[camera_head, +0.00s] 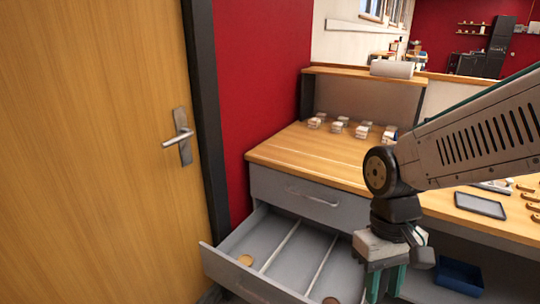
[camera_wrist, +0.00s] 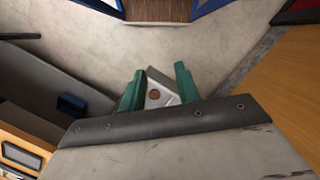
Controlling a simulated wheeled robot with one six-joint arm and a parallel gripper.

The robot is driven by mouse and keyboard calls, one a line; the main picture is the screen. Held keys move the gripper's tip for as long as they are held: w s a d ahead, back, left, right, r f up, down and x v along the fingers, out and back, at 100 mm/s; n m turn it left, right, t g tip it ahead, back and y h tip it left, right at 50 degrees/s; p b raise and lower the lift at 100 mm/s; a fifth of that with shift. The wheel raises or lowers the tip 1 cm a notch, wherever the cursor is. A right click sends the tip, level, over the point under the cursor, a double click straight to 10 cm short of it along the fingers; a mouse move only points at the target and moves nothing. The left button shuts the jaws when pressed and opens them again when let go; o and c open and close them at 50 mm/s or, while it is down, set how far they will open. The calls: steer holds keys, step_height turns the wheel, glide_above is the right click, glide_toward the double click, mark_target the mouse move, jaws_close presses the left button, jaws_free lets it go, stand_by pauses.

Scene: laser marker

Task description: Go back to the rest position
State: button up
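My gripper (camera_head: 386,284) has green fingers pointing down and hangs at the front of the open drawer (camera_head: 228,262) in the head view. In the wrist view the fingers of my gripper (camera_wrist: 159,88) stand apart with nothing between them. Past them a bit of pale drawer with a round wooden disc (camera_wrist: 154,95) shows. The drawer has thin dividers. One wooden disc (camera_head: 246,260) lies in its left compartment, and another disc (camera_head: 331,300) lies near the bottom edge of the picture. The drawer's right part is hidden behind my gripper.
A closed drawer (camera_head: 300,194) is above the open one. The wooden worktop (camera_head: 310,150) carries several small stacks at the back and a dark tray (camera_head: 480,205) at right. A blue bin (camera_head: 459,276) stands low at right. A door (camera_head: 90,150) is at left.

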steer(key=s+d+r+m+t, duration=0.2)
steer(key=s+d+r+t, duration=0.2)
steer(key=r, duration=0.6)
steer(key=s+d, duration=0.2)
steer(key=d, duration=0.1)
steer(key=shift+m, duration=0.4)
